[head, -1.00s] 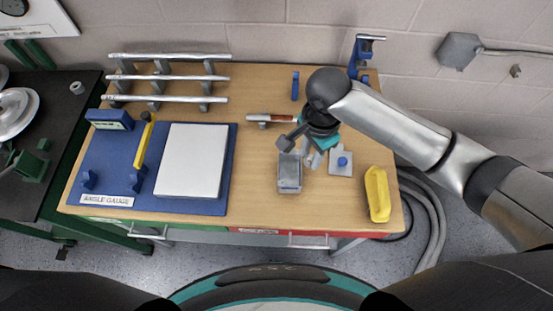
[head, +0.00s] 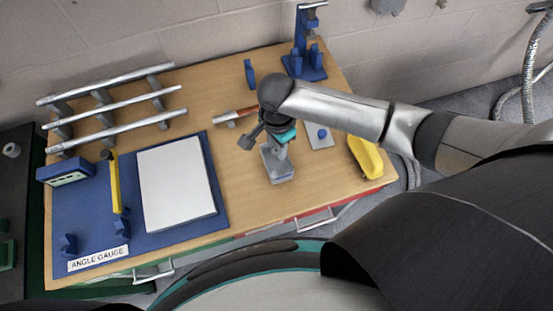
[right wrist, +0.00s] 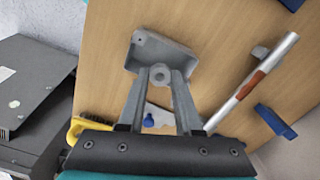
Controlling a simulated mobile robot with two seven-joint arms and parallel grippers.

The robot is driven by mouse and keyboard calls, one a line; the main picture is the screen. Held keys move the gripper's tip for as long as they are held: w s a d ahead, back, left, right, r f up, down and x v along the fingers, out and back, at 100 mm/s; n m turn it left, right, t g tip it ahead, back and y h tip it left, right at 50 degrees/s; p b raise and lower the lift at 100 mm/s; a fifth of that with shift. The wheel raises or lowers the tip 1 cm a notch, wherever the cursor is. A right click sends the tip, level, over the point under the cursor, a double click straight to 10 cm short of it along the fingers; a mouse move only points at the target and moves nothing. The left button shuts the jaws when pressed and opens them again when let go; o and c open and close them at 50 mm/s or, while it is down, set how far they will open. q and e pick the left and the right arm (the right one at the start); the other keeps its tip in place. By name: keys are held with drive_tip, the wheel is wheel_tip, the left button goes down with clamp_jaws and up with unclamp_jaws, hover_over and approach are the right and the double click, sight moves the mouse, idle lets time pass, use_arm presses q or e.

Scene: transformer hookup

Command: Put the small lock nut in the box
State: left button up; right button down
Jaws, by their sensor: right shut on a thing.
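The small lock nut (right wrist: 160,74) is a grey ring pinched between the fingertips of my right gripper (right wrist: 162,72) in the right wrist view. The box (right wrist: 178,54) is a grey open tray just beyond the fingertips, and the nut overlaps its near edge in that picture. In the head view my right gripper (head: 281,154) points down over the box (head: 283,179) and hides part of it. The nut cannot be made out there. The height of the nut above the box is hard to tell. My left gripper is not in view.
A pale plate with a blue knob (head: 322,134) and a yellow object (head: 365,156) are to the right. The blue angle gauge mat (head: 217,190) with its white plate is left. Bare wood lies between.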

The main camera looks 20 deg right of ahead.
sight(277, 165)
drive_tip(key=shift+f+b, duration=0.7)
drive_tip(key=shift+f, duration=3.15)
drive_tip(key=shift+f, duration=0.2)
drive_tip(key=c, duration=0.9)
unclamp_jaws()
drive_tip(key=shift+o, duration=0.2)
drive_tip(key=shift+r, duration=0.1)
wheel_tip(277, 165, up, 12)
drive_tip(key=p, duration=0.2)
drive_tip(key=shift+r, duration=0.1)
